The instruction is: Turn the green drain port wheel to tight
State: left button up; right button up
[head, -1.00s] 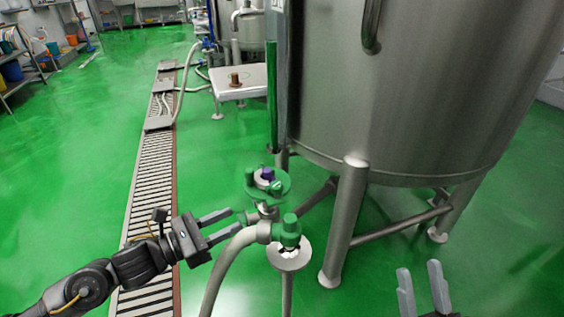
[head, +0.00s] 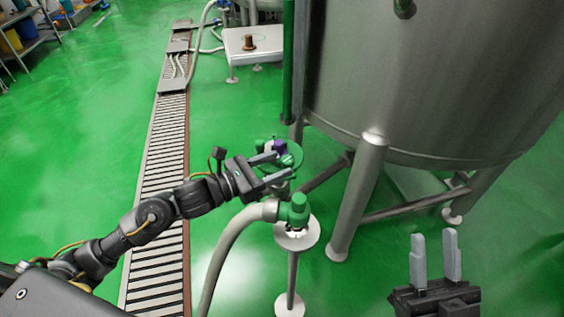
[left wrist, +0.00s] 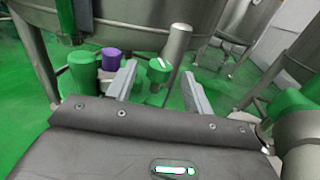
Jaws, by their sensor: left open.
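The green wheel (head: 296,152), a round disc with a purple knob (head: 279,146) and a small green part on it, sits on the drain fitting beside the tank. My left gripper (head: 284,166) is open at the wheel's near left side, partly covering it. In the left wrist view, a green part with a white mark (left wrist: 159,70) shows between the spread fingers, and the purple knob (left wrist: 110,59) stands left of them. I cannot tell whether the fingers touch the wheel. My right gripper (head: 434,237) is open and empty at the lower right.
A large steel tank (head: 430,80) on legs (head: 358,200) stands right of the fitting. A green-capped hose fitting (head: 297,209) with a pale hose (head: 225,250) is just below my left gripper. A floor drain grate (head: 165,150) runs along the left.

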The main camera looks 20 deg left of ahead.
aim_at(288, 162)
pick_arm(q)
jog(key=shift+x, duration=1.2)
pick_arm(e)
jog(key=shift+s+d+r+t, duration=0.1)
jog(key=shift+t, duration=0.2)
